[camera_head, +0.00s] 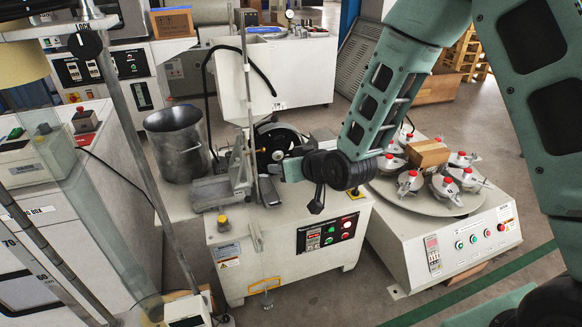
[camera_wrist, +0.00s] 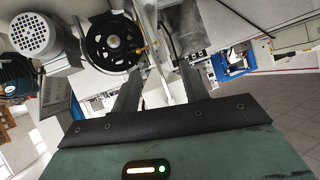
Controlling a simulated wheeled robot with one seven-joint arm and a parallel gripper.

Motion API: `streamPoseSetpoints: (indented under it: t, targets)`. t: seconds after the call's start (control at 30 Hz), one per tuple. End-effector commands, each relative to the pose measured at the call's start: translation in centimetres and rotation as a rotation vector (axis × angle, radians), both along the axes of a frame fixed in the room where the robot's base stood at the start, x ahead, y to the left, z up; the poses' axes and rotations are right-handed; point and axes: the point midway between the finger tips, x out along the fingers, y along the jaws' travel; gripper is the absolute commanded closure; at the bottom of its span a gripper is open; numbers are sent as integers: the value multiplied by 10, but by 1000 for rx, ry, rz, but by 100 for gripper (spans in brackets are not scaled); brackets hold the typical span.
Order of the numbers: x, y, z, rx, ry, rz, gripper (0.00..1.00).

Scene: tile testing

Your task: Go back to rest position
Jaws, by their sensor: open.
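My gripper (camera_wrist: 158,78) is open in the wrist view, its two dark fingers spread apart with nothing held between them. In the head view my green arm comes down from the upper right, and its black wrist ends over the middle machine (camera_head: 282,250). My gripper points left there, close to the machine's wheel (camera_head: 274,139) and upright post; its fingers are hard to make out. The wheel also shows in the wrist view (camera_wrist: 112,38), up and left of the fingers. I cannot tell whether the gripper touches the machine.
A metal bucket (camera_head: 179,143) stands left of the wheel. To the right, a machine with a round turntable (camera_head: 392,192) carries several clamped pots and a cardboard box (camera_head: 427,153). White cabinets and a clear panel stand at the left. Open floor (camera_head: 500,130) lies behind the turntable.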

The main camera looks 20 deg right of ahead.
Motion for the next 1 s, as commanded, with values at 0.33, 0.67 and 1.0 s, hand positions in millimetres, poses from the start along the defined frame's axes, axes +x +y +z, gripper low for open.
streamPoseSetpoints:
  t: [0.33, 0.67, 1.0]
  targets:
    - [-20, 15, 10, -38, 70, 47, 55]
    - [-170, 48, 44, -293, 475, 265, 55]
    - [-307, 18, 74, -532, 778, 387, 55]
